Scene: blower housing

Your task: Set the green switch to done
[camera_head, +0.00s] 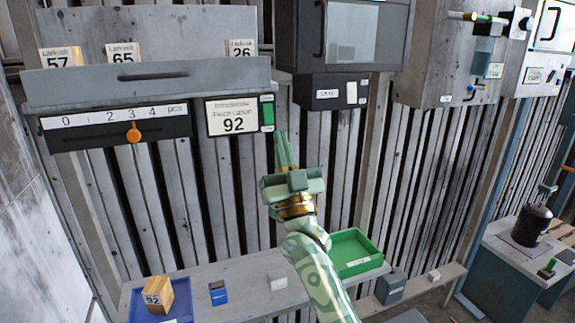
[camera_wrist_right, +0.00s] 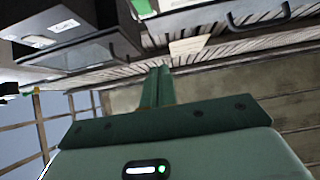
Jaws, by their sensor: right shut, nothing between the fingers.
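In the right wrist view the closed fingers (camera_wrist_right: 158,84) point away from the camera. A small green patch at the top there looks like the switch (camera_wrist_right: 143,7). My left gripper is not in view.
A slider scale with an orange knob (camera_head: 134,133) is left of the card, below a grey drawer (camera_head: 150,83). A dark cabinet (camera_head: 335,92) hangs to the right. On the bench below are a blue tray (camera_head: 180,309) with a wooden block marked 92 (camera_head: 155,294), and a green tray (camera_head: 354,252).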

